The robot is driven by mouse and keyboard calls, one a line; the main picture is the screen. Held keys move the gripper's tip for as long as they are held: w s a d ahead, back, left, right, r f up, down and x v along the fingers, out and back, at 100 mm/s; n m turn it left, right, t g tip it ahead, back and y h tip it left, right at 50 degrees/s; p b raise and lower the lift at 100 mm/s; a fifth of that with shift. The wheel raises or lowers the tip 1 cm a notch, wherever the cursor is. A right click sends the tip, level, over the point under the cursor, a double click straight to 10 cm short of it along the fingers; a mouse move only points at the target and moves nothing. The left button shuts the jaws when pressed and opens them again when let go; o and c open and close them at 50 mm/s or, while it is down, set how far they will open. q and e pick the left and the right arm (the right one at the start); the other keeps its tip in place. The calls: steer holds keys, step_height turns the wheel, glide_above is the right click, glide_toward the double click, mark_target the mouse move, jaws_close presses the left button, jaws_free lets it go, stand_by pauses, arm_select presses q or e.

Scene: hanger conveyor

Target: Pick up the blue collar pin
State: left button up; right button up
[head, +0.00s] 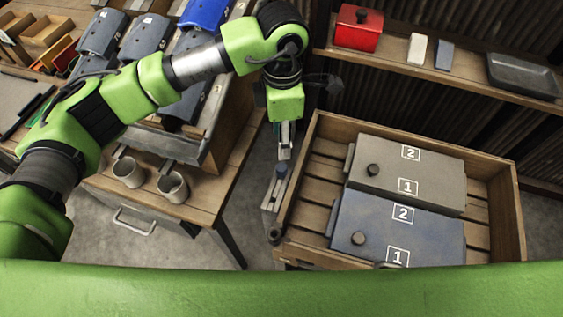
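A small blue-topped pin (281,171), which looks like the blue collar pin, stands at the upper end of a narrow grey bracket (270,207) beside the crate's left wall. My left gripper (285,153) points down just above the pin, its fingertips very close to it. I cannot tell whether they touch it, or how far the fingers are apart. My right gripper is not in view.
A wooden crate (304,155) holds a grey box (435,185) and a blue box (430,238), both marked 1 and 2. A bench with two metal cups (128,172) (173,187) stands left. A shelf behind bears a red box (358,28) and black tray (523,76).

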mark_target(282, 167)
arm_select(q)
steer(key=shift+s+f+p, duration=0.15)
steer(key=shift+s+f, duration=0.2)
steer(key=shift+f, duration=0.3)
steer(key=shift+s+f+p, duration=0.15)
steer(key=shift+s+f, duration=0.15)
steer(key=shift+f, duration=0.3)
step_height(282, 167, down, 3)
steer(key=shift+w+f, duration=0.1)
steer(key=shift+f, duration=0.1)
step_height(282, 167, down, 3)
steer(key=shift+r+p, duration=0.1)
steer(key=shift+p, duration=0.4)
step_height(282, 167, down, 4)
steer(key=shift+r+p, duration=0.15)
steer(key=shift+p, duration=0.25)
steer(key=shift+w+f, duration=0.1)
steer(key=shift+f, duration=0.15)
steer(key=c, duration=0.9)
jaws_close()
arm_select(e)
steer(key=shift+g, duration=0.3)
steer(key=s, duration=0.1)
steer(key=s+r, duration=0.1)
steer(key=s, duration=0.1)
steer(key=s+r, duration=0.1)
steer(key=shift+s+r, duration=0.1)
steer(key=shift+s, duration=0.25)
